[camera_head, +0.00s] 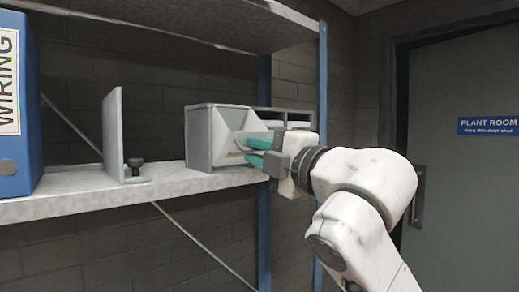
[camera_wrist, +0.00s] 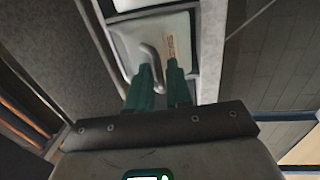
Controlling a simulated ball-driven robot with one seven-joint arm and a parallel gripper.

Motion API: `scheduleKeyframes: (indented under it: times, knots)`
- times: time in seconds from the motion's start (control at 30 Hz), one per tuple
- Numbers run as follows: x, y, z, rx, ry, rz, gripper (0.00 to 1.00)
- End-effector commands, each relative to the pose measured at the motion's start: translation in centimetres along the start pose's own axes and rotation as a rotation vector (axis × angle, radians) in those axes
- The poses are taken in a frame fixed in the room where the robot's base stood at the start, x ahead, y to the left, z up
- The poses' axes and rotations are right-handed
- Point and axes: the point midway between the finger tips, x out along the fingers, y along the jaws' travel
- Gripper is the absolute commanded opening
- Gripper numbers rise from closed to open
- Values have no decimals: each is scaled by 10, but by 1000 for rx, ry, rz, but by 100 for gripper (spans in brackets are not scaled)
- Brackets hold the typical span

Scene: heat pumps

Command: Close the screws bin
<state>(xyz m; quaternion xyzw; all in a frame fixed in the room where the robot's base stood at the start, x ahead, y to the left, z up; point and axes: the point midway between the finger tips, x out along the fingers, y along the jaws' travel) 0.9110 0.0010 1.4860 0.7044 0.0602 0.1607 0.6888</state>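A grey bin unit (camera_head: 198,140) stands on the shelf. Its near bin (camera_head: 230,128) has a slanted front tilted out toward my gripper.
More bin compartments (camera_head: 292,117) sit to the right, partly behind my gripper. A blue upright (camera_head: 265,225) stands near my arm.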

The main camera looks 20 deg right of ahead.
Motion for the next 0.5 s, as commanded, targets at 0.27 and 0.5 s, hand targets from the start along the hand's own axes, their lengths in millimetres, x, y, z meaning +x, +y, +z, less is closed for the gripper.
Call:
scheduleKeyframes:
  times: [0.27,0.5]
  knots:
    - [0,0,0,0,0,0,8]
    - [0,0,0,0,0,-1,0]
